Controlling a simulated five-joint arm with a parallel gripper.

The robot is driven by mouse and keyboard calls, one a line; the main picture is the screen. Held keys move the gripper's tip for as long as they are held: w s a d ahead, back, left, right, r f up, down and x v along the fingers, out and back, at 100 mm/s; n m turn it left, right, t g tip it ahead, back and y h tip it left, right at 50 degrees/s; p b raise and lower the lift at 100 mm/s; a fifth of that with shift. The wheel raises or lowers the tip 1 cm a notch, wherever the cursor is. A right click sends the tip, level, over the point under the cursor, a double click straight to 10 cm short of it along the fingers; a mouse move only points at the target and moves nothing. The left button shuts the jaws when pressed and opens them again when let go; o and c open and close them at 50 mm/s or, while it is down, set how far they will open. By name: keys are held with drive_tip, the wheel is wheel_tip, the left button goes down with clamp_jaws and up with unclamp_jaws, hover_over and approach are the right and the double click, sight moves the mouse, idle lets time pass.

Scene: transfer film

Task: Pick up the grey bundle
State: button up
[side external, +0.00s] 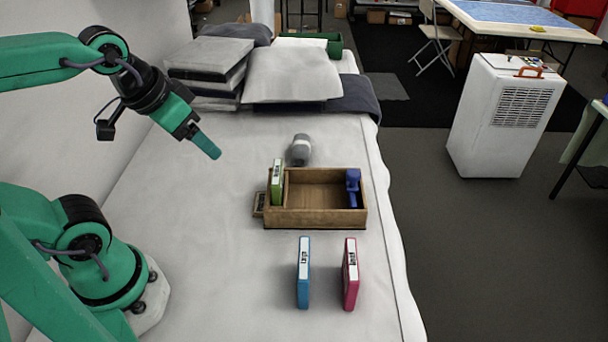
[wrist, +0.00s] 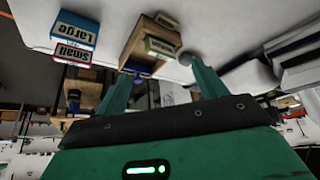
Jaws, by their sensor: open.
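The grey bundle (side external: 299,150) is a small rolled shape with a lighter band. It lies on the white bed-like surface just behind the wooden box. In the wrist view a small grey round shape, probably the bundle (wrist: 186,58), shows near the right fingertip. My gripper (side external: 214,152) is up in the air to the left of the bundle, pointing down and to the right, clearly apart from it. In the wrist view its two green fingers (wrist: 160,82) are spread with nothing held between them.
A wooden box (side external: 318,219) holds a green case (side external: 277,183) and a blue object (side external: 352,188). A blue case (side external: 303,272) and a red case (side external: 350,274) stand in front of it. Pillows (side external: 291,72) lie behind.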

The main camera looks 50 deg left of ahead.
drive_tip(key=w, duration=0.1)
drive_tip(key=n+g, duration=0.6)
drive_tip(key=n, duration=0.3)
hover_over(300, 142)
drive_tip(key=f, duration=1.5)
drive_tip(key=shift+s+d, duration=0.1)
drive_tip(key=shift+s, duration=0.1)
drive_tip(key=shift+w+f, duration=0.2)
drive_tip(key=shift+f, duration=0.25)
drive_tip(key=shift+f, duration=1.3)
